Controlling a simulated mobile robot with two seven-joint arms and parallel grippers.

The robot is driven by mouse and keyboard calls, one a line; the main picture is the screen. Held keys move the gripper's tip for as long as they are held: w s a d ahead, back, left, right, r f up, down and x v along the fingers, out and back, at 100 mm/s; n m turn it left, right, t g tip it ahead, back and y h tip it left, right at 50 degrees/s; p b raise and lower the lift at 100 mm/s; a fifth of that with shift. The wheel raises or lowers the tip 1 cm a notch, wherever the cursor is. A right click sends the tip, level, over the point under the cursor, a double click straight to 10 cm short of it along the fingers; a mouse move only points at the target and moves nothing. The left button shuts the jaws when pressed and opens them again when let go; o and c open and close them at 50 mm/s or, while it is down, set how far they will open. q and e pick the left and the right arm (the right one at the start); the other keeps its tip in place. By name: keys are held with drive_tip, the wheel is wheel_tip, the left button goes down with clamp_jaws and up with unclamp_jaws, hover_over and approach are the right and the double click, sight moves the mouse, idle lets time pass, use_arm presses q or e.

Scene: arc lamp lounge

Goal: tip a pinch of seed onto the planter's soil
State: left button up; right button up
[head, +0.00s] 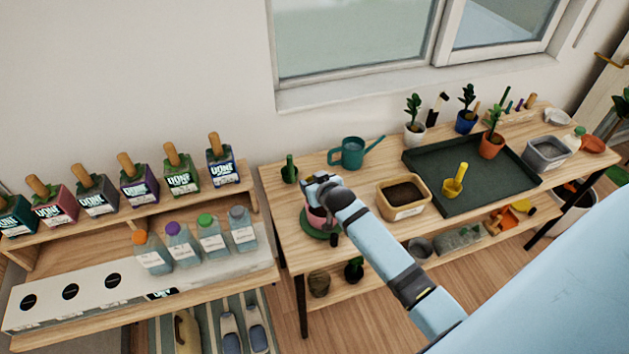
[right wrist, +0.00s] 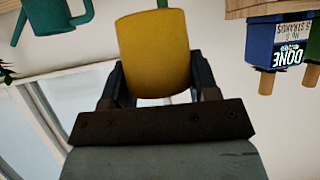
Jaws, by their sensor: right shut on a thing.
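My right gripper (head: 322,190) is over the left end of the planting table, above a pink pot (head: 317,217) on a green saucer. In the right wrist view its jaws are shut on a broad mustard-yellow thing (right wrist: 154,55); its front is plain, and I cannot tell if it holds seed. The head view does not show it clearly, as the gripper covers it. A tan rectangular planter with dark soil (head: 383,203) stands on the table, right of my gripper. My left gripper is not in view.
A teal watering can (head: 350,152) stands behind my gripper. A dark green tray (head: 487,203) on the right holds a yellow scoop (head: 453,186) and a potted plant (head: 491,145). A shelf unit with several bottles (head: 183,180) stands at the left. My right arm passes before the planter's left side.

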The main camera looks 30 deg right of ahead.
drive_tip(key=shift+f, duration=0.4)
drive_tip(key=shift+r+m+t+y, duration=0.25)
drive_tip(key=shift+m+t+y, duration=0.25)
drive_tip(key=shift+t, duration=0.1)
drive_tip(key=shift+m+t+b, duration=0.3)
drive_tip(key=shift+t+b, duration=0.1)
drive_tip(key=shift+r+y, duration=0.15)
drive_tip(key=shift+y, duration=0.15)
drive_tip(key=shift+r+m+t+b, duration=0.1)
drive_tip(key=shift+m+t+b, duration=0.25)
drive_tip(key=shift+b, duration=0.4)
drive_tip(key=shift+d+b, duration=0.1)
drive_tip(key=shift+b, duration=0.4)
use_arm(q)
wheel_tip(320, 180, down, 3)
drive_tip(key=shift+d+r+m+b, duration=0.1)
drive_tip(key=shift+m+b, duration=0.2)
use_arm(e)
drive_tip(key=shift+m+t, duration=0.25)
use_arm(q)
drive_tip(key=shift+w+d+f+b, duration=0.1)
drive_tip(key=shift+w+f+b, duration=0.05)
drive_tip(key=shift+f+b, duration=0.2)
use_arm(e)
drive_tip(key=shift+s+r, duration=0.1)
drive_tip(key=shift+r, duration=0.05)
